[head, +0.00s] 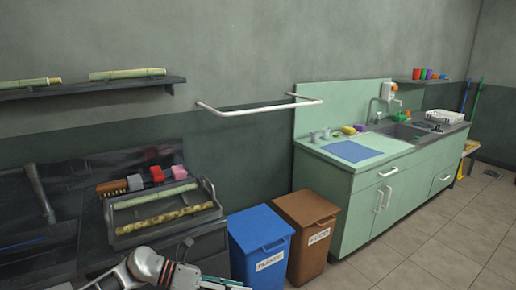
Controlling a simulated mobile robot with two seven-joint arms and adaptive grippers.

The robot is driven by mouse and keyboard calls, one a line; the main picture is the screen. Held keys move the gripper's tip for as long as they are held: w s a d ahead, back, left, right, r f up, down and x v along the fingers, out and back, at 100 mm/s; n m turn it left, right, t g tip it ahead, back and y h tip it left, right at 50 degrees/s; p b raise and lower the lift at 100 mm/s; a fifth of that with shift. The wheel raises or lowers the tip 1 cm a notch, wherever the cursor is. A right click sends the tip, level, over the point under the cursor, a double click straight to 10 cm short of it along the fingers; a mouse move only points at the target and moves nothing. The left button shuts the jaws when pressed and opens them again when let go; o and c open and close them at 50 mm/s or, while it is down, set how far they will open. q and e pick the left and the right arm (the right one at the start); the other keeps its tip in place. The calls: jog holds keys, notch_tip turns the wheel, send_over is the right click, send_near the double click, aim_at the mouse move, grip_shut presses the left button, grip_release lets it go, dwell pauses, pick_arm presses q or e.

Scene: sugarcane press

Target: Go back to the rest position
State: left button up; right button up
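My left gripper (222,284) is at the bottom edge of the head view, left of centre. Its arm comes in from the lower left. It is in front of the dark counter and the tray with cane, apart from both as far as I can see. Its fingers are partly cut off by the picture edge, so I cannot tell whether they are open or shut. Nothing is visibly held in it. My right gripper is not in view.
A metal tray (211,188) with two cane pieces sits on the dark counter (95,262). Blue (262,240) and brown (305,220) bins stand beside it. A green sink cabinet (365,215) is at the right. A wall shelf (95,88) holds cane. The tiled floor (440,250) is clear.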

pick_arm(q)
jog(key=s+d+r+n+t+h, duration=0.1)
jog(key=s+d+n+t+h, duration=0.35)
jog(key=n, duration=0.35)
jog(key=s+a+f+n+t+y, duration=0.2)
jog(key=a+f+n+t+y, duration=0.3)
jog(key=n, duration=0.6)
jog(key=s+a+f+n+t+y, duration=0.3)
jog(key=a+f+n+t+y, duration=0.25)
jog(key=n, duration=0.65)
jog(key=s+a+f+n+g+y, duration=0.2)
jog(key=s+a+f+n, duration=0.2)
jog(key=s, duration=0.3)
jog(key=s+a+f+n+g+y, duration=0.3)
jog(key=s+a+f+n, duration=0.1)
jog(key=s+f, duration=0.3)
jog(key=shift+a+f+n+g, duration=0.2)
jog(key=shift+a+n+g, duration=0.1)
jog(key=shift+n, duration=0.3)
